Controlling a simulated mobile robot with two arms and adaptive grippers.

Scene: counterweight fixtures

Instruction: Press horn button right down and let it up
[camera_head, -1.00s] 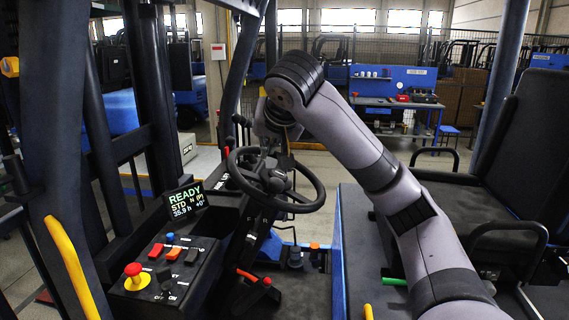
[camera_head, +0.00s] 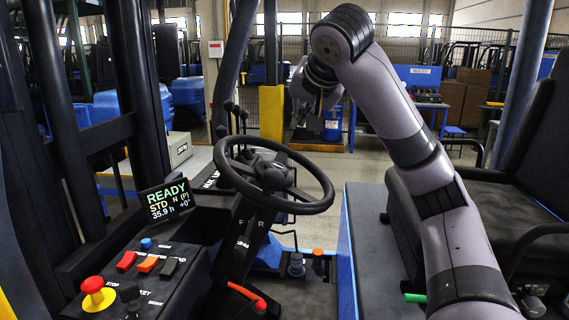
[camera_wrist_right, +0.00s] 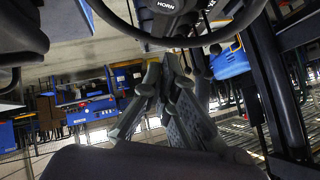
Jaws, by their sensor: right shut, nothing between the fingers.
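The steering wheel (camera_head: 303,206) is black, with a dark round hub (camera_head: 272,178) at its middle. A white HORN label shows at the top of the right wrist view (camera_wrist_right: 167,4), on a dark part beyond the wheel rim (camera_wrist_right: 190,40). I cannot make out the horn button itself clearly. My right gripper (camera_head: 308,92) is above and to the right of the wheel in the head view, apart from it. In the right wrist view its fingers (camera_wrist_right: 168,72) are shut and empty, with the tips just below the rim in the picture. My left gripper is not in view.
A console with a red knob (camera_head: 98,294) and several coloured switches stands at the lower left, below a READY display (camera_head: 168,200). Dark levers (camera_head: 230,115) rise behind the wheel. The seat (camera_head: 522,150) is at the right.

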